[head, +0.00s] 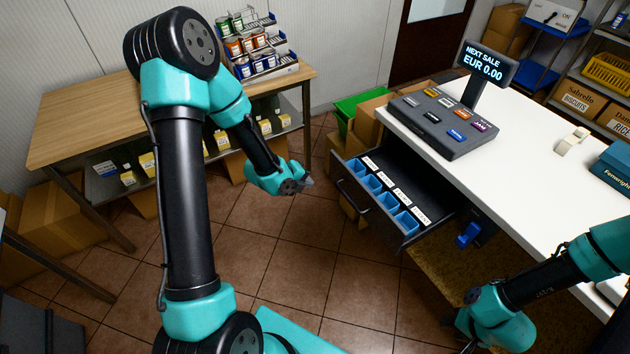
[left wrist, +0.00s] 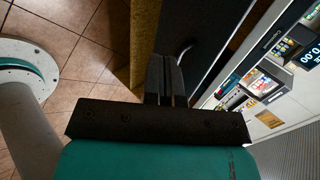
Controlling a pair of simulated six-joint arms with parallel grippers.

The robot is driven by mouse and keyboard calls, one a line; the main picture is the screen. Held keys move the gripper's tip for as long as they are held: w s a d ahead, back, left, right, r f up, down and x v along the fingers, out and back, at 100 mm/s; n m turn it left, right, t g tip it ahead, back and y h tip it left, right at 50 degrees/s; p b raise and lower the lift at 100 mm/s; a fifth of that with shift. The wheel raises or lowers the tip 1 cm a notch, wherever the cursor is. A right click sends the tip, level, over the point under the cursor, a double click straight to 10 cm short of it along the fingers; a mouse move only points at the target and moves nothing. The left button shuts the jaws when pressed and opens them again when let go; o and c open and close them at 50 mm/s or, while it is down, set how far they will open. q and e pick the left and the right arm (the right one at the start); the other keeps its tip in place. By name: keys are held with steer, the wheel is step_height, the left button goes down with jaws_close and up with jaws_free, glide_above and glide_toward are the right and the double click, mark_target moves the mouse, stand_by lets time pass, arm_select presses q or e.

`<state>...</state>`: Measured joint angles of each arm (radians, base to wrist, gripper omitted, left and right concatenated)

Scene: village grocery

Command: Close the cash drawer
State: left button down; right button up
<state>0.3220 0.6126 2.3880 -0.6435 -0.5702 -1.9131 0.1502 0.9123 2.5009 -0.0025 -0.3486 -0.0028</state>
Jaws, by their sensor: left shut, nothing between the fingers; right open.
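The black cash drawer (head: 428,238) sticks out open from under the white counter, its blue coin cups and labelled note slots showing. Its bar handle (head: 347,200) is on the front panel, facing left. My left gripper (head: 307,183) is shut and empty, a short way left of the drawer front and apart from it in the head view. In the left wrist view the closed fingers (left wrist: 166,72) point towards the dark drawer front (left wrist: 205,40), with the handle (left wrist: 184,50) just beyond the tips. My right gripper (head: 451,321) is low beside the counter, away from the drawer, its fingers small and partly hidden.
On the counter (head: 535,185) stand the register keypad (head: 444,122) and a price display (head: 486,66) reading EUR 0.00. A blue key-like part (head: 468,235) sits below the drawer. Cardboard boxes (head: 368,118) and a green crate (head: 358,104) stand behind it. Tiled floor lies clear left of the drawer.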

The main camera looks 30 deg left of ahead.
arm_select(q)
steer(key=shift+w+d+r+x, duration=0.15)
steer(key=shift+w+r+x, duration=0.15)
steer(key=shift+x, duration=1.7)
steer(key=shift+w+d+r+x, duration=0.25)
steer(key=shift+r+x, duration=0.1)
steer(key=shift+x, duration=1.7)
steer(key=shift+w+d+r+x, duration=0.1)
steer(key=shift+w+r+x, duration=0.2)
steer(key=shift+x, duration=1.7)
